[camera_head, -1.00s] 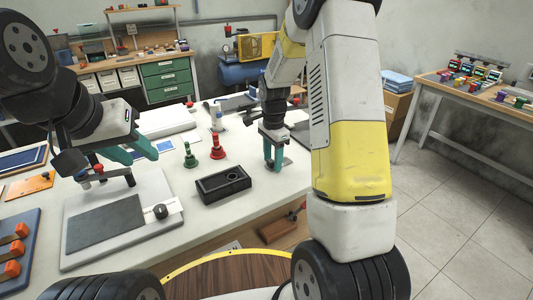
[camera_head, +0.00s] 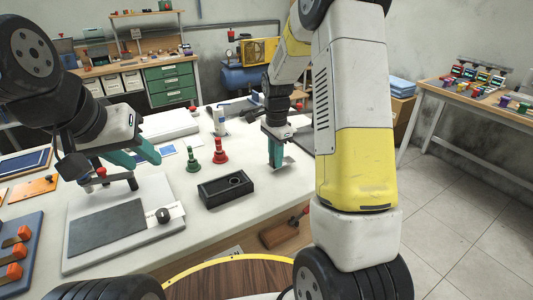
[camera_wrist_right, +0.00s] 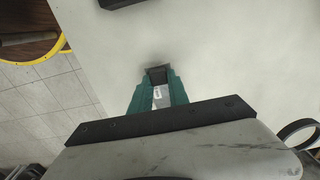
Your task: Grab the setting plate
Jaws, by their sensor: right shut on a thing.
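The setting plate appears to be the small grey piece (camera_wrist_right: 158,72) at my right fingertips in the right wrist view, with a dark block-like part on it. A sliver of it (camera_head: 287,161) shows in the head view. My right gripper (camera_head: 276,163) points down over the white table's right part, its teal fingers shut on the plate. The fingers hide much of it, and I cannot tell whether it touches the tabletop. My left gripper (camera_head: 136,158) is empty above the grey base on the left, its teal fingers apart.
A light base with a dark pad (camera_head: 105,228) lies below my left gripper. Bare tabletop surrounds the right gripper.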

